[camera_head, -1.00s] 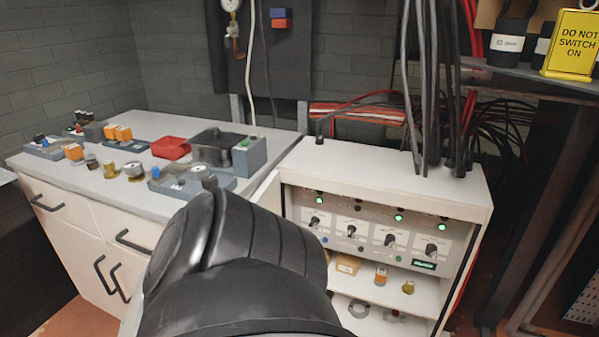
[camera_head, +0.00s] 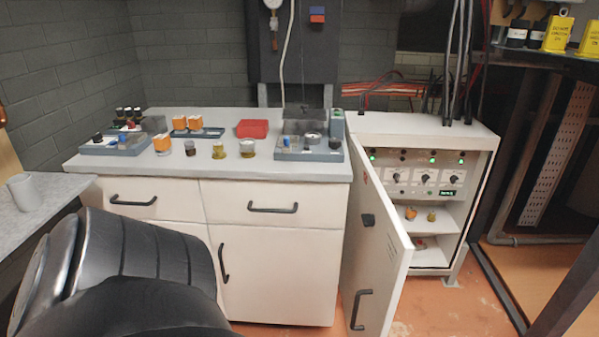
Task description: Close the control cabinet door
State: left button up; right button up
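The control cabinet (camera_head: 421,125) stands right of the workbench, a white box with its front open. Inside show a panel of switches with green lights (camera_head: 425,177) and shelves holding small parts. Its white door (camera_head: 376,249) is swung wide open towards me, hinged on the cabinet's left side. A large black rounded part of my own arm fills the lower left of the view, well left of the door. Neither gripper's fingers are in view.
The white workbench (camera_head: 215,176) holds orange blocks, a red tray (camera_head: 251,129), small fittings and a grey device. A grey side counter with a mug (camera_head: 24,192) is at the left. A dark metal rack (camera_head: 540,66) with yellow signs stands at right. Orange floor is open before the cabinet.

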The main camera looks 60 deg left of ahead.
aim_at(376, 263)
jog(key=z, duration=0.05)
jog(key=k, duration=0.2)
jog(key=u, duration=1.45)
jog(key=i, duration=1)
jog(key=k, duration=1)
jog(key=u, duration=1)
jog(key=i, duration=0.7)
jog(key=z, duration=2.25)
